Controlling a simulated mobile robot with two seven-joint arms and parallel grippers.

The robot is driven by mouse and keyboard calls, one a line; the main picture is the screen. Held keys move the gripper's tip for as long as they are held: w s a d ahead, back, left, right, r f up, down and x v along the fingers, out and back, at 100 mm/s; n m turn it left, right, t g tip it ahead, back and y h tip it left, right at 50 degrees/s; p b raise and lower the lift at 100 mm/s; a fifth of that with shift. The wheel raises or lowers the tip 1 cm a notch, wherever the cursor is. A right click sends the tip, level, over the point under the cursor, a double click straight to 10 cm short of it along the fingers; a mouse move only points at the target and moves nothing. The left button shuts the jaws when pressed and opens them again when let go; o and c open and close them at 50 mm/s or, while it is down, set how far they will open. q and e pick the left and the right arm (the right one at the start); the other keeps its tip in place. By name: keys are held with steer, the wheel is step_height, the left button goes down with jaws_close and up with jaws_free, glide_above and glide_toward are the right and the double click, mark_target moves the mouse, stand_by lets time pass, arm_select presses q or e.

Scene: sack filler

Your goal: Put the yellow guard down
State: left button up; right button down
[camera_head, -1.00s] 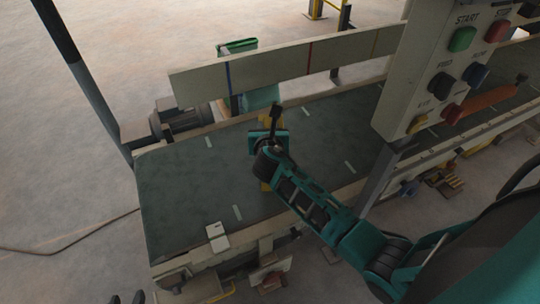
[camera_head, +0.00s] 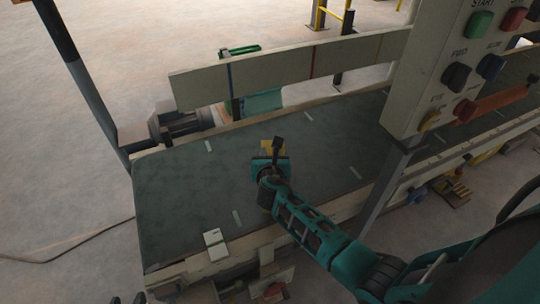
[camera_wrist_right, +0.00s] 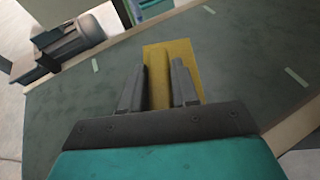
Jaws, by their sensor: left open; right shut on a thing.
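The yellow guard (camera_head: 267,146) shows just beyond my right gripper (camera_head: 271,163) in the head view, over the dark green belt (camera_head: 190,205). In the right wrist view the guard (camera_wrist_right: 187,58) is a flat yellow plate with a raised strip. The two dark fingers of my right gripper (camera_wrist_right: 160,88) are shut on that strip. The guard lies on or very close above the belt; I cannot tell which. The gripper hides part of it. Only two dark fingertips of my left gripper (camera_head: 127,299) show at the bottom left edge, apart and empty.
A control box (camera_head: 430,75) with coloured buttons stands on a post at the right. A pale rail (camera_head: 270,70) runs along the belt's far side. A small white plate (camera_head: 215,242) lies at the belt's near edge. The left part of the belt is clear.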

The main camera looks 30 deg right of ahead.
steer(key=shift+f, duration=0.15)
arm_select(q)
steer(key=shift+f, duration=0.15)
arm_select(e)
steer(key=c, duration=0.8)
jaws_free()
steer(key=shift+c, duration=0.2)
steer(key=shift+s+a+r+p, duration=0.1)
steer(key=shift+s+r+p, duration=0.15)
steer(key=shift+r+p, duration=0.05)
arm_select(q)
steer(key=s+a+r+p, duration=0.1)
steer(key=p, duration=0.2)
steer(key=shift+a+r+y, duration=0.2)
steer(key=shift+y, duration=0.1)
arm_select(e)
steer(key=s+a+m+y, duration=0.4)
steer(key=s+m, duration=0.7)
steer(key=m, duration=0.3)
steer(key=s+a+r+m+g+y, duration=0.1)
steer(key=s+a+m+y, duration=0.3)
steer(key=s+m, duration=0.8)
steer(key=shift+s+a+r+m, duration=0.25)
steer(key=shift+a+r+m, duration=0.05)
steer(key=shift+m, duration=0.8)
